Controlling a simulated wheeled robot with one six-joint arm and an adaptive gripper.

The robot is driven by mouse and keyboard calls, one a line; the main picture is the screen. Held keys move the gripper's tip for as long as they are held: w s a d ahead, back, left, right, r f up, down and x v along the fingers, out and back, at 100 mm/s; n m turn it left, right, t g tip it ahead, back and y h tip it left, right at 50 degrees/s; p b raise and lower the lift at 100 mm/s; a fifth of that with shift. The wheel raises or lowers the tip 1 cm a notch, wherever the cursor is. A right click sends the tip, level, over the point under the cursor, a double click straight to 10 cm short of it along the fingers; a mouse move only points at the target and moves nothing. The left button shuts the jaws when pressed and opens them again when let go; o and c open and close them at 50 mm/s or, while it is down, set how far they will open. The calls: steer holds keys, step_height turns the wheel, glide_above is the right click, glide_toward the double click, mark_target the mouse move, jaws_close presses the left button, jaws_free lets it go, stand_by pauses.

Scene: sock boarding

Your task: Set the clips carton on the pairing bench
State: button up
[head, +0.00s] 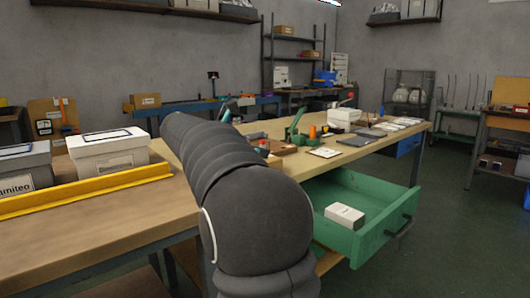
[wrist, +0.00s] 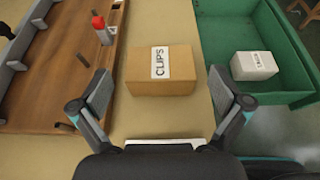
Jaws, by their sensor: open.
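The clips carton (wrist: 178,80), a brown box with a white "CLIPS" label, sits on a light wooden bench top (wrist: 150,20) in the wrist view. My gripper (wrist: 160,84) is open, with one finger toward each side of the carton and visible gaps to it. The carton does not look gripped. In the head view my dark arm reaches over the bench (head: 395,139) and hides the carton and most of the gripper. No sign shows which bench is the pairing bench.
An open green drawer (head: 372,247) holds a small white box (head: 345,216), right of the carton. A brown wooden board (wrist: 55,75) with a red-topped bottle (wrist: 101,30) lies to the left. A yellow rail (head: 85,190) and white box (head: 108,152) stand at left.

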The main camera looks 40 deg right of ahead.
steer(key=shift+v, duration=2.2)
steer(key=s+a+f+m+t+y, duration=0.2)
steer(key=s+a+f+m+y, duration=0.4)
steer(key=s, duration=0.8)
steer(key=s+a+f+m+t+y, duration=0.2)
steer(key=s+a+f+m+y, duration=0.5)
steer(key=s+a+f+m, duration=0.5)
steer(key=s+a+f, duration=0.3)
steer(key=a+f, duration=0.1)
steer(key=a, duration=0.2)
steer(key=shift+f+m+t, duration=0.3)
steer(key=shift+f+m, duration=0.1)
steer(key=shift+s, duration=0.1)
